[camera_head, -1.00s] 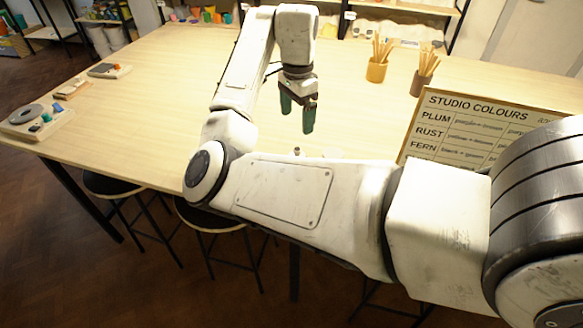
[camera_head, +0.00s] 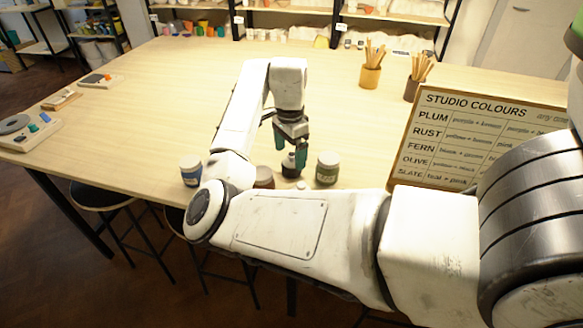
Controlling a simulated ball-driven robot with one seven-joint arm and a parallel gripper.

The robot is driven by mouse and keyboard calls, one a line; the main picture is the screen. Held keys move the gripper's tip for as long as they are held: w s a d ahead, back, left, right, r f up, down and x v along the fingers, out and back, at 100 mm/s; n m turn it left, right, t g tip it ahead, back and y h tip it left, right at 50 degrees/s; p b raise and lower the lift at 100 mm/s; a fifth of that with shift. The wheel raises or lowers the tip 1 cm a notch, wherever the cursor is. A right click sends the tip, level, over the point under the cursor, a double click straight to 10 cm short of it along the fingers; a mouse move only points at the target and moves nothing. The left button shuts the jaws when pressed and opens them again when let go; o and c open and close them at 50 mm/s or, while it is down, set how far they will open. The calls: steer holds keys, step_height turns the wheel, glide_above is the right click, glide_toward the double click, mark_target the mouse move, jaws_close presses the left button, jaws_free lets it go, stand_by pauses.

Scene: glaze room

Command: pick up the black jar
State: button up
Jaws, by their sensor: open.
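The black jar (camera_head: 290,170) stands on the pale wooden table just beyond my forearm. It is dark, with a lighter band, and is partly hidden by the fingers. My gripper (camera_head: 296,158) points down at the black jar with open green fingers. The fingertips are at the jar's upper part; I cannot tell whether they touch it.
A green jar (camera_head: 327,169) stands close to the right. A brown jar (camera_head: 264,178), partly hidden by my arm, and a blue jar (camera_head: 191,170) stand to the left. A colour board (camera_head: 480,140) stands at the right.

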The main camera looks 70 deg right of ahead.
mark_target(292, 168)
steer(key=shift+d+f+p, duration=0.15)
steer(key=shift+f+p, duration=0.3)
steer(key=shift+f, duration=1.85)
steer(key=c, duration=1.3)
